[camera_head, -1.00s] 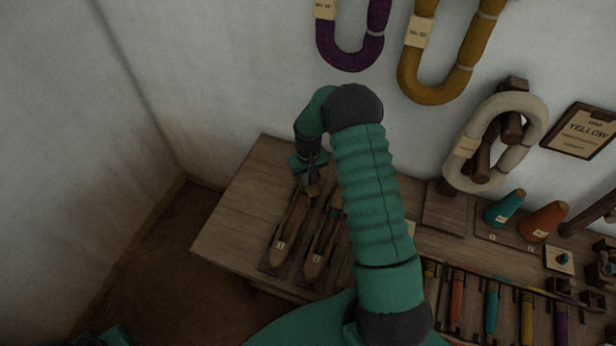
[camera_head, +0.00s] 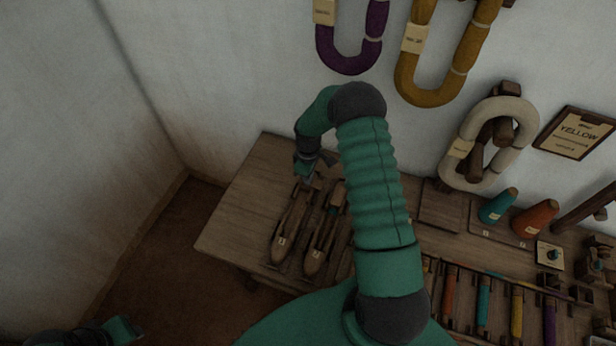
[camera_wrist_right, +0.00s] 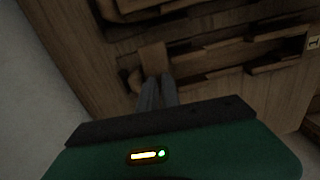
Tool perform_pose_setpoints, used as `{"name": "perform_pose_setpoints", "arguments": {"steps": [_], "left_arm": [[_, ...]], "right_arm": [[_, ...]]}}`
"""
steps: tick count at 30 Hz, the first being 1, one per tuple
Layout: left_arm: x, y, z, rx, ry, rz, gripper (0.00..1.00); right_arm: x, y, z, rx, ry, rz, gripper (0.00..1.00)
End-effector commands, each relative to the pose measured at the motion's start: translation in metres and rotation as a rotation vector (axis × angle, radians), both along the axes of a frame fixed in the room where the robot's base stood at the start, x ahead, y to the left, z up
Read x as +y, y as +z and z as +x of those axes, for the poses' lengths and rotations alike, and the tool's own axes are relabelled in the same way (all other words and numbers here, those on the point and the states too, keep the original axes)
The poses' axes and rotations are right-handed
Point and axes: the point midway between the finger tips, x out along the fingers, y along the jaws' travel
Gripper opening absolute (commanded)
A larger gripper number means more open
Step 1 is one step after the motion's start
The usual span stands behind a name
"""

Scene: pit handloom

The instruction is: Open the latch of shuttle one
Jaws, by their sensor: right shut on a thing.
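Shuttle one (camera_head: 289,225) is a long dark wooden shuttle with a pale number tag (camera_head: 283,241), lying on the left of a pair on the table. My right gripper (camera_head: 309,182) is at its far end, pointing down. In the right wrist view, shuttle one (camera_wrist_right: 225,72) runs across toward its tag at the right edge. There the right fingers (camera_wrist_right: 158,80) are close together on a small wooden piece at the shuttle's end, which looks like the latch (camera_wrist_right: 152,57). The contact is dim and partly hidden by the fingers. My left gripper (camera_head: 124,330) is at the bottom left corner, away from the table.
Shuttle two (camera_head: 322,235) lies close on the right of shuttle one. Yarn hanks hang on the back wall. The table top (camera_head: 245,215) left of the shuttles is clear.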

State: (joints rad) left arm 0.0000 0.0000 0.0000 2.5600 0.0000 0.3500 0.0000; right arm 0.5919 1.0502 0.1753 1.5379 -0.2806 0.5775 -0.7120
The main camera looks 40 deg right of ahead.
Motion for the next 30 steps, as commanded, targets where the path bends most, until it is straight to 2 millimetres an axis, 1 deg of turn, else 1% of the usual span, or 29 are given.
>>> {"name": "perform_pose_setpoints", "arguments": {"steps": [7, 19, 20, 24, 30], "left_arm": [[0.0000, 0.0021, 0.0000, 0.000, 0.000, 0.000, 0.34], [0.0000, 0.0019, 0.0000, 0.000, 0.000, 0.000, 0.34], [0.0000, 0.0019, 0.0000, 0.000, 0.000, 0.000, 0.34], [0.0000, 0.0020, 0.0001, 0.000, 0.000, 0.000, 0.34], [0.0000, 0.0021, 0.0000, 0.000, 0.000, 0.000, 0.34]], "right_arm": [[0.0004, -0.0003, -0.0001, 0.000, 0.045, 0.001, 0.00], [0.0004, -0.0006, -0.0002, 0.000, 0.049, 0.001, 0.00], [0.0004, -0.0006, -0.0002, 0.000, 0.049, 0.001, 0.11], [0.0003, -0.0005, -0.0001, 0.000, 0.049, 0.001, 0.29], [0.0000, -0.0002, 0.0000, 0.000, 0.048, 0.000, 0.29]]}}
